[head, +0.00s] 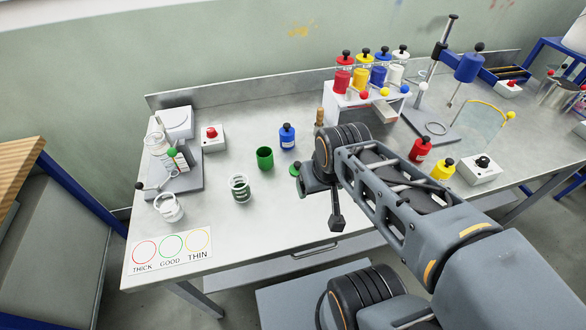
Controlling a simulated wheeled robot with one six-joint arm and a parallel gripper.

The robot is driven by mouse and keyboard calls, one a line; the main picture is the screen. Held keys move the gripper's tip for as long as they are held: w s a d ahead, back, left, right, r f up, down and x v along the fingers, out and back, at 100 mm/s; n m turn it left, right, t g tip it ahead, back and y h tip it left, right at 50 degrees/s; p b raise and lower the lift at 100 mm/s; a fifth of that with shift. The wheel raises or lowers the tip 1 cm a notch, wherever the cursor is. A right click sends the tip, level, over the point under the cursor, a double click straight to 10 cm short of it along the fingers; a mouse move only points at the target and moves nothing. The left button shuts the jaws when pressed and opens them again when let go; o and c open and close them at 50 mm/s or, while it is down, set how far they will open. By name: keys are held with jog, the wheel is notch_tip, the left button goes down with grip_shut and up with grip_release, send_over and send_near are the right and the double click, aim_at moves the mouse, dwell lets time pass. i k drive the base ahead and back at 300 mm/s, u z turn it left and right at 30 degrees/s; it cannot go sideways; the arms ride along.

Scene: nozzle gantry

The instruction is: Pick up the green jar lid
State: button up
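The green jar lid (294,169), a small green disc with a dark knob, shows on the bench just left of my wrist. My arm partly covers it. My gripper (337,219) is at the end of my arm, over the front middle of the bench, right of the lid and nearer the front edge. Its fingers are dark and seen from behind, so I cannot tell how far apart they are or whether they touch anything. An open green jar (264,158) stands to the left of the lid, with no lid on it.
A lidded blue jar (287,137) stands behind the lid. A glass jar (239,188) stands to the left. A white rack (345,103) of coloured jars is behind my arm. A THICK/GOOD/THIN card (170,262) lies front left. The front middle bench is clear.

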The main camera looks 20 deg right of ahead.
aim_at(294, 168)
jog(key=k, duration=0.5)
jog(key=u, duration=1.65)
jog(key=i, duration=0.7)
jog(key=z, duration=1.9)
